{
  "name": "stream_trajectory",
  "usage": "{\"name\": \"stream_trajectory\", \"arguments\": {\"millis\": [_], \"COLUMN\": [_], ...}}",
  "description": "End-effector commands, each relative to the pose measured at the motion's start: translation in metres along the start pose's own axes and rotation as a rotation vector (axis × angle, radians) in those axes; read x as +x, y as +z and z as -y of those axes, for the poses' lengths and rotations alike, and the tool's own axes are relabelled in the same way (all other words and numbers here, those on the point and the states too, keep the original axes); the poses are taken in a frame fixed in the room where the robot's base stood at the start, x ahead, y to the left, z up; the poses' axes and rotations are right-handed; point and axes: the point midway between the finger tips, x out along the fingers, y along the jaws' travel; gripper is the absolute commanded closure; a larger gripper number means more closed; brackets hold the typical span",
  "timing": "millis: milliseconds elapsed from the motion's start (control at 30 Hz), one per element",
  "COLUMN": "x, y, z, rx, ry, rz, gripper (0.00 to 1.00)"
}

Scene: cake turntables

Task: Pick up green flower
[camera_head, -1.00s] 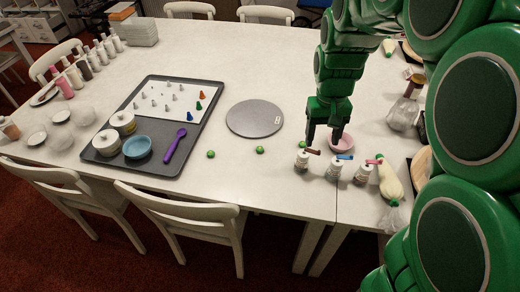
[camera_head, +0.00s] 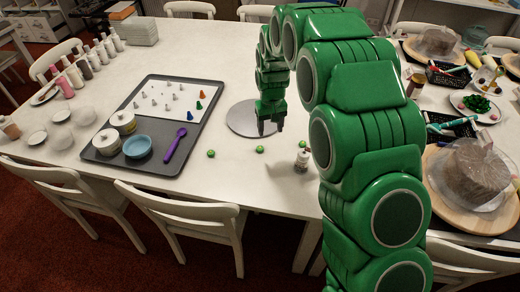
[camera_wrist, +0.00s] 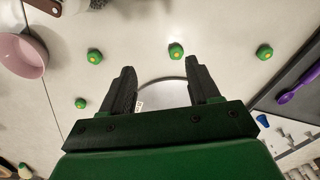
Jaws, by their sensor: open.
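Several small green flowers with yellow centres lie on the white table. The head view shows one green flower (camera_head: 260,149) near my gripper and another (camera_head: 211,154) by the tray. In the wrist view one green flower (camera_wrist: 176,51) lies just beyond the fingertips, roughly centred. Others lie to the right (camera_wrist: 264,52), left (camera_wrist: 95,56) and lower left (camera_wrist: 81,103). My gripper (camera_head: 271,129) is open and empty above the turntable's front edge; its spread fingers show in the wrist view (camera_wrist: 161,75). The arm hides part of the table in the head view.
The grey turntable (camera_head: 241,118) is beneath my gripper. A grey tray (camera_head: 201,117) with a purple spoon (camera_head: 174,146) lies left. A pink bowl (camera_wrist: 20,52) is at left in the wrist view. The front table strip is mostly clear.

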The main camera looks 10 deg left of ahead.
Motion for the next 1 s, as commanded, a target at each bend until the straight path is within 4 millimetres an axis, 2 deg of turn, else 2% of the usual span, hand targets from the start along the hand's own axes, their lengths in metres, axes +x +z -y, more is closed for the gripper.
{"name": "stream_trajectory", "arguments": {"millis": [33,100,333,867,1000], "x": [0.011,0.021,0.043,0.078,0.096], "y": [-0.008,-0.017,-0.034,-0.034,-0.031], "z": [0.006,0.012,0.024,0.026,0.026], "rx": [-0.011,-0.024,-0.048,-0.050,-0.050], "ry": [0.000,0.000,0.000,0.001,0.001], "rz": [0.001,-0.003,-0.009,-0.012,-0.009], "gripper": [0.39,0.39,0.39,0.39,0.39]}}
